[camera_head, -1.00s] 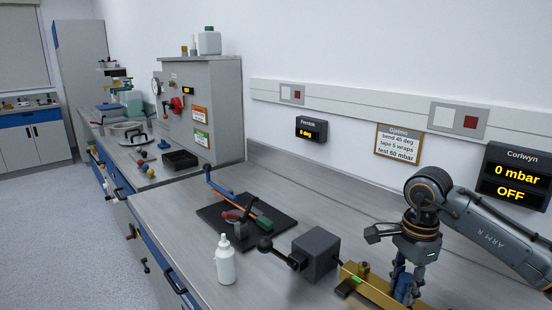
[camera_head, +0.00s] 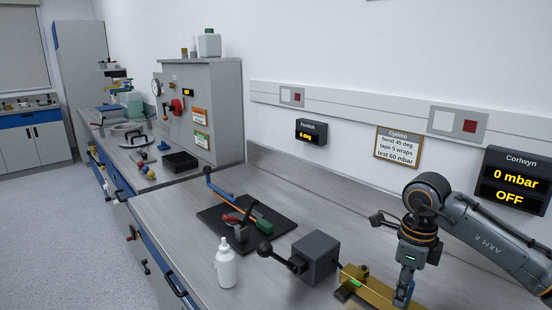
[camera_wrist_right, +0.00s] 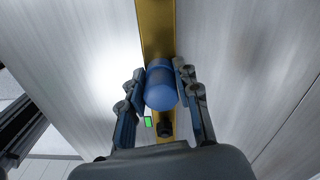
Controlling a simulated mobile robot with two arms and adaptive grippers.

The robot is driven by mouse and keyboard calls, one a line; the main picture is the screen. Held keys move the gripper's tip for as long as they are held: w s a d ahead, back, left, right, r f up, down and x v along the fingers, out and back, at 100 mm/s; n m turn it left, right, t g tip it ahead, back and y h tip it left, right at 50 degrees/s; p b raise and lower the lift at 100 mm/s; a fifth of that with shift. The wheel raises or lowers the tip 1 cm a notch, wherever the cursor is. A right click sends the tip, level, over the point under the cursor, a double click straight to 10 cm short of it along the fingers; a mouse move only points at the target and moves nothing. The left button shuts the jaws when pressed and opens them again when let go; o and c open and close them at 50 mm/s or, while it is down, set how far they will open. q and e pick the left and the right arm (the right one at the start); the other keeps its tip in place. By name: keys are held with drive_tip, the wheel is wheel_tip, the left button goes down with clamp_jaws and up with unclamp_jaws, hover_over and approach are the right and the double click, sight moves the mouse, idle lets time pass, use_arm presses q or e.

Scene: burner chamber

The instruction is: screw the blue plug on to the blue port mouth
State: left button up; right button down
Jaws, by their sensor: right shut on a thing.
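My right gripper (camera_head: 403,298) points down over the brass bar (camera_head: 378,291) at the front right of the bench. In the right wrist view its two fingers (camera_wrist_right: 161,86) are shut on the blue plug (camera_wrist_right: 161,97), a short blue cylinder. The brass bar (camera_wrist_right: 155,22) runs beneath the plug. The blue port mouth cannot be made out; the plug and fingers may cover it. I cannot tell whether the plug touches it. My left gripper is out of view.
A dark grey block (camera_head: 316,257) with a black-knobbed lever stands left of the brass bar. A white bottle (camera_head: 226,265) and a black mat (camera_head: 215,213) with a red-handled tool are further left. The Corlwyn display (camera_head: 516,180) reads 0 mbar, OFF.

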drive_tip(key=m, duration=0.4)
drive_tip(key=shift+r+m+p, duration=0.1)
drive_tip(key=shift+m+p, duration=0.25)
drive_tip(key=shift+m, duration=0.05)
drive_tip(key=m, duration=0.5)
drive_tip(key=shift+w+d+m+p, duration=0.1)
drive_tip(key=shift+m+p, duration=0.2)
drive_tip(key=shift+p, duration=0.05)
drive_tip(key=c, duration=0.9)
unclamp_jaws()
drive_tip(key=shift+r+p, duration=0.85)
drive_tip(key=shift+r, duration=0.35)
drive_tip(key=shift+f, duration=0.1)
